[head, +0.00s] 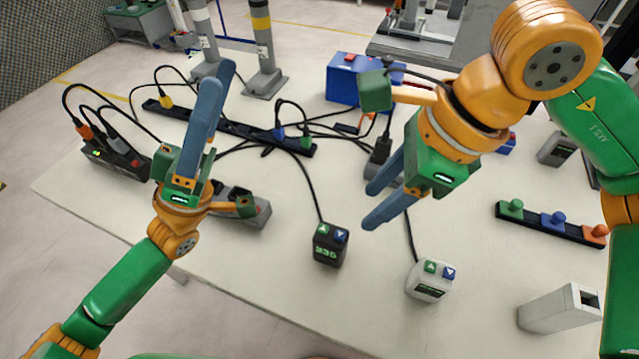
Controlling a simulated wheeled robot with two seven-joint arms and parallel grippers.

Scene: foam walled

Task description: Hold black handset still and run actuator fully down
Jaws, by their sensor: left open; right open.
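The black handset (330,246) stands on the white table at front centre. It has a green up-arrow button (322,230), a blue down-arrow button (340,236) and a lit green display whose digits I cannot read surely. A black cable runs from it toward the back. My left gripper (221,78) is open and empty, left of the handset, its blue fingers pointing up in the picture and overlapping. My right gripper (369,207) is open and empty, above and right of the handset, apart from it. I cannot tell which grey column at the back is the actuator.
A white handset (430,281) stands to the right. Grey columns (262,45) stand at the back. A power strip (240,132) with tangled cables, a blue box (352,80), a button bar (550,222) and a grey holder (560,307) are around. The front left table is clear.

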